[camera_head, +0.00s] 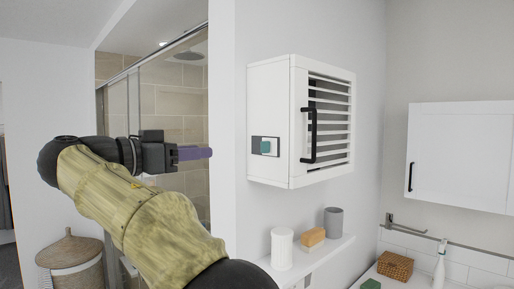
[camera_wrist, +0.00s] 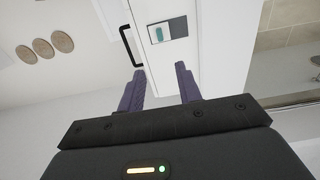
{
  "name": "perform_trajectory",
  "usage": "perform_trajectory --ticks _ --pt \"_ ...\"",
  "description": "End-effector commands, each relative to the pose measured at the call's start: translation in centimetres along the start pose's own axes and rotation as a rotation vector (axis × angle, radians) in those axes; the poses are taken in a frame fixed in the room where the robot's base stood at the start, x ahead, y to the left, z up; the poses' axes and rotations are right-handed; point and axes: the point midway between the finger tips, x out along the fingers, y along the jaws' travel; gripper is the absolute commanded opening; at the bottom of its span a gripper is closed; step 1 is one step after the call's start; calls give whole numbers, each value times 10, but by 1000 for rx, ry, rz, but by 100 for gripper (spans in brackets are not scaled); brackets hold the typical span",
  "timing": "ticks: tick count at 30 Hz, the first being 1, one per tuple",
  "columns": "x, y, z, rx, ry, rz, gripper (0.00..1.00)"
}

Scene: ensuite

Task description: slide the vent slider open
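The vent slider is a small teal knob (camera_head: 265,146) on a dark grey and white slot plate. The plate is on the left side wall of a white wall cabinet (camera_head: 266,82). In the wrist view the knob (camera_wrist: 159,33) sits toward the plate's left end, with the dark part to its right. My gripper (camera_head: 211,153) is left of the cabinet, its purple fingers pointing right toward that side wall. In the wrist view my gripper (camera_wrist: 160,71) is open, with nothing between its fingers, and the knob shows beyond the gap. The fingers are apart from the knob.
The cabinet's louvred front has a black bar handle (camera_head: 308,135). Below, a shelf (camera_head: 310,262) holds a white canister (camera_head: 282,248), a wooden brush (camera_head: 312,238) and a grey cup (camera_head: 333,222). A glass shower enclosure (camera_head: 172,92) stands behind my arm. A lidded basket (camera_head: 70,252) is at lower left.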

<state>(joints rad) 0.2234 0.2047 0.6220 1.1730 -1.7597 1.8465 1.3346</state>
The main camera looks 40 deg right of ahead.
Motion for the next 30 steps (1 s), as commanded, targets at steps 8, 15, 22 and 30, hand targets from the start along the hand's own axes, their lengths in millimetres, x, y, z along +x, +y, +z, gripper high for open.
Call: perform_trajectory --ticks 8,15,22,30 --pt "25 1 -1 -2 0 4 35" --pt "59 1 -2 -2 0 4 35" --pt "93 1 -2 -3 -1 4 35" --pt "134 1 -3 -4 -1 3 35"
